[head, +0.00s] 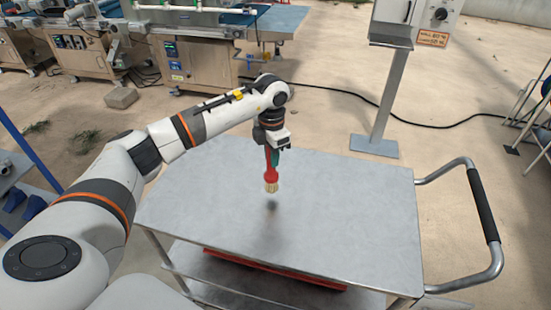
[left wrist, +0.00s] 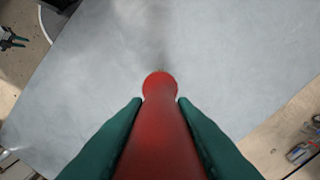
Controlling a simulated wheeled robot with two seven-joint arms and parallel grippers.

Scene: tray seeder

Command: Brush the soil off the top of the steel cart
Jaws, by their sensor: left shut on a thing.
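The steel cart (head: 345,205) stands in front of me with its flat grey top. The top fills most of the left wrist view (left wrist: 235,60). My left gripper (head: 272,156) is shut on the handle of a red brush (head: 271,177) with pale bristles. The brush hangs bristles down over the middle of the top, seemingly a little above it. In the left wrist view the green fingers (left wrist: 160,103) flank the red handle (left wrist: 160,140), which hides the bristles. A faint dark patch shows below the brush; I cannot tell soil from shadow. My right gripper is out of view.
A push handle (head: 487,215) sticks out at the cart's right end. A red item (head: 270,267) lies on the lower shelf. A grey post (head: 391,95) with a control box stands behind the cart. Machines (head: 205,60) stand at the back left. The rest of the cart top looks clear.

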